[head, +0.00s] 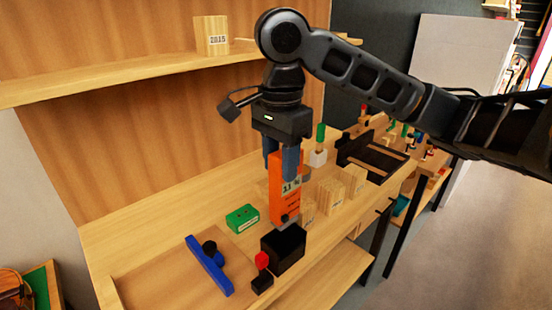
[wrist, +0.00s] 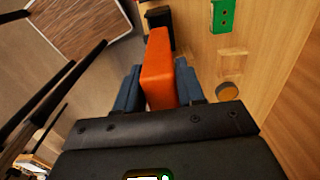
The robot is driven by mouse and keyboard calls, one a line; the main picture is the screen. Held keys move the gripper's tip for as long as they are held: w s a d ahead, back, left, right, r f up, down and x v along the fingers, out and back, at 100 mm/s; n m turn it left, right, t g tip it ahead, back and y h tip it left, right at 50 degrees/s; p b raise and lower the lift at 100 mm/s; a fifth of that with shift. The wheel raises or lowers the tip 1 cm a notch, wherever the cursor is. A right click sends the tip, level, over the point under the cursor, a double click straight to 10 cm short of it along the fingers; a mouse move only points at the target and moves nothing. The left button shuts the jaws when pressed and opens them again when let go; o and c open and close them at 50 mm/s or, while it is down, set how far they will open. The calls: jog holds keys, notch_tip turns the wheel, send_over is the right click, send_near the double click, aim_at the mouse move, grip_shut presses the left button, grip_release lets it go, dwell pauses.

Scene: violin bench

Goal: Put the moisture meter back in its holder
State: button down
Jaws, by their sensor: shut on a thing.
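The moisture meter (head: 285,197) is an orange block with a pale display and a dark round knob low on its face. My gripper (head: 280,165) is shut on its upper part, one blue-grey finger on each side. The meter hangs close to upright. In the wrist view, my gripper (wrist: 158,85) holds the orange meter (wrist: 158,65) between its fingers. A black box (head: 284,250), which looks like the holder, stands near the bench's front edge. The meter's lower end is just above or at its top; I cannot tell if they touch. The black box is partly hidden behind the meter in the wrist view.
A green box (head: 242,218) and a blue tool (head: 209,265) lie to the left. A small black piece with a red top (head: 262,261) is beside the holder. Wooden blocks (head: 331,196) stand behind right. A shelf (head: 130,80) runs above the bench.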

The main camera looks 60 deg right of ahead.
aim_at(280, 205)
jog(key=shift+r+p, duration=0.1)
jog(key=shift+p, duration=0.45)
jog(key=shift+f+b, duration=1.25)
jog(key=shift+f, duration=1.4)
jog(key=shift+f+b, duration=0.75)
jog(key=shift+f, duration=1.8)
jog(key=c, duration=0.6)
grip_release()
jog(key=shift+r, duration=0.15)
